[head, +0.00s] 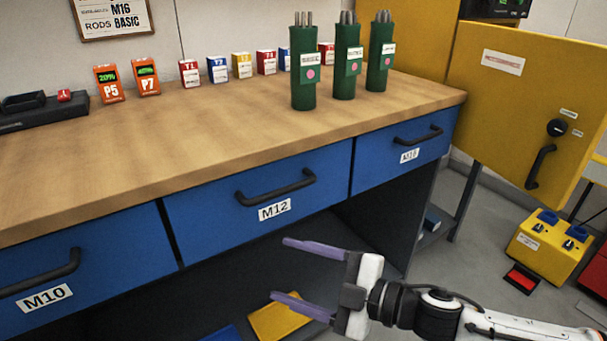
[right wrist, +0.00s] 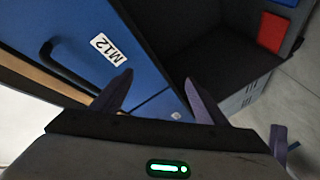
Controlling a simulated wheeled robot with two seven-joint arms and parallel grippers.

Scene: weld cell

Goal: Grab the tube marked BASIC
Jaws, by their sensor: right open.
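Three green tubes with rods sticking out of their tops stand upright on the wooden workbench (head: 150,130): a left tube (head: 303,92), a middle tube (head: 344,84) and a right tube (head: 378,72). Each has a white label and a pink dot; the label words are too small to read, so I cannot tell which says BASIC. My right gripper (head: 296,272) is open and empty, in front of the drawers and below the bench top. Its fingers also show in the right wrist view (right wrist: 160,98), near the M12 drawer (right wrist: 72,45).
Blue drawers M10 (head: 100,265), M12 (head: 230,195) and M17-like (head: 395,165) have protruding black handles. Small labelled boxes (head: 243,66) stand behind the tubes. A yellow cabinet (head: 520,85) is at the right. The bench's front middle is clear. A wall sign (head: 112,18) reads "RODS BASIC".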

